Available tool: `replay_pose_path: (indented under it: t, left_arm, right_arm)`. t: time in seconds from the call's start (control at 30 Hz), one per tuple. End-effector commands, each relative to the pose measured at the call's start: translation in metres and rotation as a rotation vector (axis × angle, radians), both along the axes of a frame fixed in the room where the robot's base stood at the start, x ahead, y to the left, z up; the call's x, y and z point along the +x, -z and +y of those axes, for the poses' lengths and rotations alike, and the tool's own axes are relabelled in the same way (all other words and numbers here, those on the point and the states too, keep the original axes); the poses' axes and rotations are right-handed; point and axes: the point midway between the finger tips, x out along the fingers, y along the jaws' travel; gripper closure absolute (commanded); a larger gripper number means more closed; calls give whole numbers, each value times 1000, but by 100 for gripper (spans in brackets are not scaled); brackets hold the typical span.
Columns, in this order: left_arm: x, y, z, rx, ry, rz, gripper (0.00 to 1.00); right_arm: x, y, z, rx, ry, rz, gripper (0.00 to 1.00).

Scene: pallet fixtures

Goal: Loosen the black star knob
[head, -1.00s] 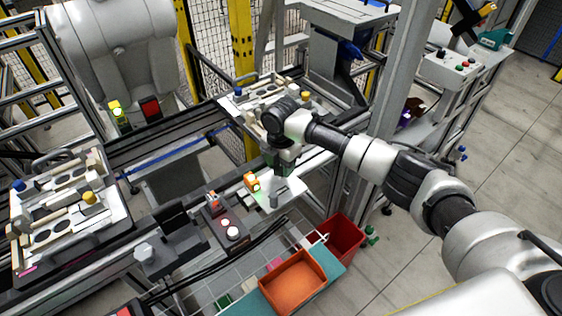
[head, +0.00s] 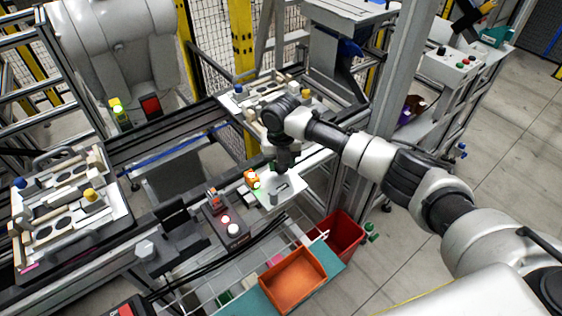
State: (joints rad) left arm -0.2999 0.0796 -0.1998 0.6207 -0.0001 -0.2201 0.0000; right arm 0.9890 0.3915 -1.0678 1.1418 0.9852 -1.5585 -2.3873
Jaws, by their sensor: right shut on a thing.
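My right gripper (head: 283,168) points down at the back edge of a small white plate (head: 290,186) at the front of the far fixture station. It is shut on a small dark thing at its fingertips, which fits the black star knob. The knob's outline is mostly hidden by the gripper and too small to make out. My left gripper is not in view.
An orange block (head: 251,177) and a short grey cylinder (head: 273,198) are close to the gripper. A fixture pallet (head: 240,108) lies behind my arm, another (head: 110,222) at left. An orange bin (head: 293,281) and red bin (head: 343,236) stand in front.

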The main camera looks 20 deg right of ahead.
Motion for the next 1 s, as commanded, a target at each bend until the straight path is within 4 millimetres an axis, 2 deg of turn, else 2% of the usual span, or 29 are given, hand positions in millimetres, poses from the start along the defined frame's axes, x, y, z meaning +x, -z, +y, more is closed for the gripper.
replay_pose_path:
  t: [0.3, 0.73, 0.77, 0.9, 1.0]
  left_arm:
    - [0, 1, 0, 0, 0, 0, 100]
    - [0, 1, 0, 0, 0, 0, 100]
    - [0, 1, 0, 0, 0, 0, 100]
    - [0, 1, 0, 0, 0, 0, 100]
    - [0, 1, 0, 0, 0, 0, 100]
  right_arm:
    - [0, -1, 0, 1, -79, -1, 81]
    - [0, -1, 0, 0, -85, -2, 81]
    - [0, -1, 0, 0, -85, -2, 52]
    - [0, -1, 0, 0, -84, -1, 31]
    - [0, 0, 0, 0, -84, -1, 31]
